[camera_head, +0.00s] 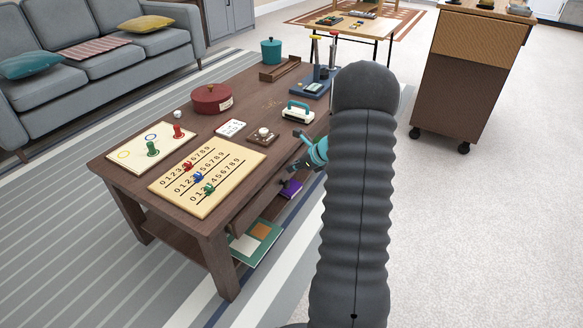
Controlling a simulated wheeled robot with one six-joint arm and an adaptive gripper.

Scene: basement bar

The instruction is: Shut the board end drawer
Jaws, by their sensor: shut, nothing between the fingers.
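Below that end, on the side facing right, a brown drawer front (252,209) shows. It seems to stand out a little from the table side, but I cannot tell how far. My gripper (303,148), teal and grey, is shut and empty at the table's right side, beyond the drawer. My dark ribbed arm hides part of that side and part of the gripper. I cannot tell whether the gripper touches the table.
A number board (225,165), a peg board (133,139), a red pot (212,98) and a white-teal item (297,112) sit on top. A purple item (291,188) and a green-white book (256,242) show below. Bare floor lies to the right, before a wheeled cabinet (462,85).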

